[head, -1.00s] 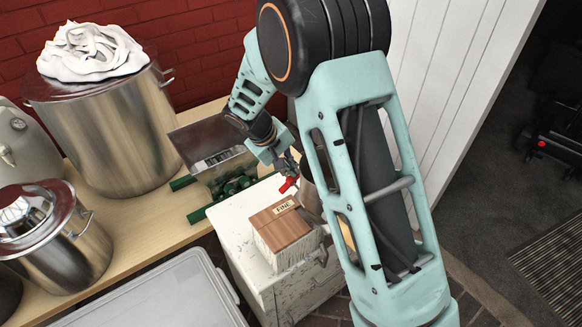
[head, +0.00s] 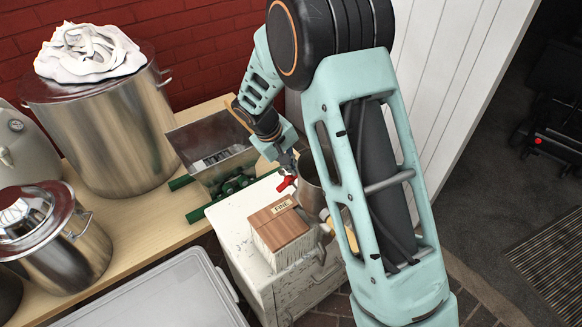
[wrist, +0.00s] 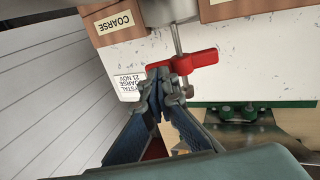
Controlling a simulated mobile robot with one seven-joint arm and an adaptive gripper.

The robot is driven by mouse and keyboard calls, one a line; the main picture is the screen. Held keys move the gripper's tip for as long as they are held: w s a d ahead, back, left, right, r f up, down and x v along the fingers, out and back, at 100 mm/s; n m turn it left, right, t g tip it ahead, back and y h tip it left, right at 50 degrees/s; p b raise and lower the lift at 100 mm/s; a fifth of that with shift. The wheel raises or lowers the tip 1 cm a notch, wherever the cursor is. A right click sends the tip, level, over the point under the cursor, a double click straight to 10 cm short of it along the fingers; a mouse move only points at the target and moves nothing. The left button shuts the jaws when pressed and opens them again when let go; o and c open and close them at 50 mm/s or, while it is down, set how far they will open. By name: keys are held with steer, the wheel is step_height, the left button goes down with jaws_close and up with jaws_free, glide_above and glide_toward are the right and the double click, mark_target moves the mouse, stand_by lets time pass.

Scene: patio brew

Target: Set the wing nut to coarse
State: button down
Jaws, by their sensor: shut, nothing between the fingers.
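The red wing nut (wrist: 195,62) sits at the end of a metal stem in the wrist view, one wing reaching right and the other lying left beside my fingertips. It also shows small and red in the head view (head: 286,183). A COARSE label (wrist: 120,22) is on the wooden block at the upper left of the wrist view. A FINE label (head: 281,206) is on the wooden block in the head view. My gripper (wrist: 167,78) is shut and empty, its fingertips at the nut's left wing. I cannot tell if they touch it.
The wooden block (head: 277,228) stands on a worn white cabinet (head: 236,232). Steel pots (head: 105,130) stand at left. A grey lid (head: 150,298) lies in front.

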steer(key=shift+w+d+f+b, duration=0.45)
steer(key=shift+d+f+b, duration=0.15)
steer(key=shift+d+b, duration=0.15)
stand_by(0.9)
steer(key=shift+a, duration=0.2)
steer(key=shift+s+a, duration=0.45)
steer(key=shift+a, duration=0.1)
steer(key=shift+r, duration=0.15)
step_height(320, 180, up, 14)
steer(key=w+d+p, duration=0.1)
steer(key=d+p, duration=0.1)
steer(key=p, duration=0.1)
steer(key=shift+w+d+f+p, duration=0.2)
steer(key=shift+w+f+p, duration=0.05)
steer(key=shift+w+p, duration=0.1)
